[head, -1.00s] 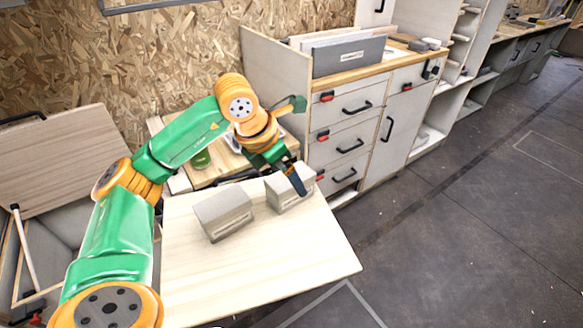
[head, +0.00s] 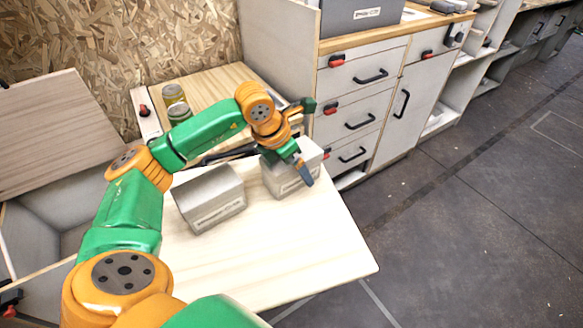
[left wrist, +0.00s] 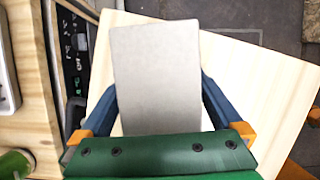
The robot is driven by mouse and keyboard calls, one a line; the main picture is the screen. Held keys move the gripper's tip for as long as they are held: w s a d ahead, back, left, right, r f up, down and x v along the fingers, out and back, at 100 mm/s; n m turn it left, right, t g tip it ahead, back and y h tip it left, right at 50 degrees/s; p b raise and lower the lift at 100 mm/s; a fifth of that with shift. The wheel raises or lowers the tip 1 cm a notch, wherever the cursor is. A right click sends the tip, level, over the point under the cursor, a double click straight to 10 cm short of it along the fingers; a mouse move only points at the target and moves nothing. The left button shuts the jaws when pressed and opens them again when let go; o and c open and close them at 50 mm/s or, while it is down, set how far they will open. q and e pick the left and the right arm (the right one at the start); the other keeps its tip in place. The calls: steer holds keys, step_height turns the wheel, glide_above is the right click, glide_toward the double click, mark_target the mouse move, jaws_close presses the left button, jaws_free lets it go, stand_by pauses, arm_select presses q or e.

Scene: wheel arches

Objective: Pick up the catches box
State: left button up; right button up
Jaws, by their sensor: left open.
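Two pale grey boxes stand on the light wooden table top (head: 310,250). The left box (head: 210,198) has a label on its front and stands free. The right box (head: 280,181) also has a front label; neither label is readable, so I cannot tell which is the catches box. My left gripper (head: 296,168) is at the right box, with one blue finger in front of its label side. In the left wrist view, a grey box (left wrist: 156,72) lies between the open fingers of the gripper (left wrist: 161,104), with gaps visible beside it. The right gripper is not in view.
A drawer cabinet (head: 345,95) stands close behind the right box, with a dark grey box (head: 362,16) on top. Jars (head: 174,95) stand on a wooden surface behind the table. The table's front right is clear, with open floor beyond.

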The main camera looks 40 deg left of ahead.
arm_select(q)
steer(key=shift+f, duration=0.15)
steer(key=shift+f, duration=0.25)
stand_by(0.3)
steer(key=shift+w, duration=0.1)
steer(key=c, duration=1.6)
